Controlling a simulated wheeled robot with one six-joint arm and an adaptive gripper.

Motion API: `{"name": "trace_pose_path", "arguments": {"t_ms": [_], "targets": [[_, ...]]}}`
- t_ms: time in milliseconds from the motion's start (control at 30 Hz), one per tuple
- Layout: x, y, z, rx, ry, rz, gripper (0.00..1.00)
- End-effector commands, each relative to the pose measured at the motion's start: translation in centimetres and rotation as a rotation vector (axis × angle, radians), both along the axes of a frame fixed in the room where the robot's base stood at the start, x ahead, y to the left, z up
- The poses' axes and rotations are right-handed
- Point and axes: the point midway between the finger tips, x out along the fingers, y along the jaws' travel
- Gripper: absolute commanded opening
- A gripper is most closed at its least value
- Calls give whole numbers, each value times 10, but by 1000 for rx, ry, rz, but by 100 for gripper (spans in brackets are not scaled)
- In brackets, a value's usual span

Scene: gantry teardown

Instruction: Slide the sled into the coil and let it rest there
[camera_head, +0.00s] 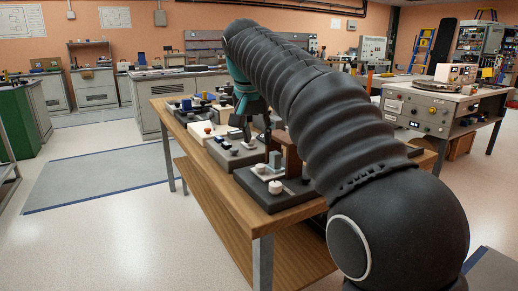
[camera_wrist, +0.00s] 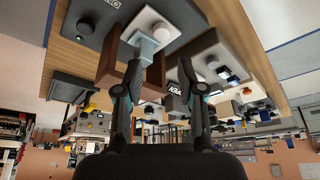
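My gripper (camera_wrist: 158,66) shows in the wrist view with its two dark fingers spread apart and nothing clearly held between them. In the head view my gripper (camera_head: 254,112) is over the workbench, partly hidden by my arm. A brown block-like piece (camera_wrist: 112,66) stands by the left finger, which covers part of it. It also shows in the head view (camera_head: 291,155), beside my arm. A small pale grey-blue block (camera_wrist: 148,46) lies just beyond the left fingertip, near the brown piece. I cannot tell for certain which parts are the sled and the coil.
The wooden workbench (camera_head: 222,190) carries several devices in a row. A dark base (camera_head: 280,194) with white knobs is at the near end, with a grey box (camera_head: 236,153) behind it. A console (camera_head: 440,108) stands at right.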

Motion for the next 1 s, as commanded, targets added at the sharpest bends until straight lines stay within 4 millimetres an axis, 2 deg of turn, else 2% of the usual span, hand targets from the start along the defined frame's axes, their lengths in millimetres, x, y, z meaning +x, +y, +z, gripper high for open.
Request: {"name": "trace_pose_path", "arguments": {"t_ms": [200, 500, 533, 667, 700, 833, 1000], "targets": [[-7, 1, 18, 0, 0, 0, 39], [-8, 1, 20, 0, 0, 0, 39], [-8, 1, 20, 0, 0, 0, 36], [-11, -3, 20, 0, 0, 2, 4], [-13, -8, 21, 1, -2, 5, 0], [-30, -35, 18, 0, -4, 26, 0], [-70, -84, 1, 1, -10, 72, 0]]}}
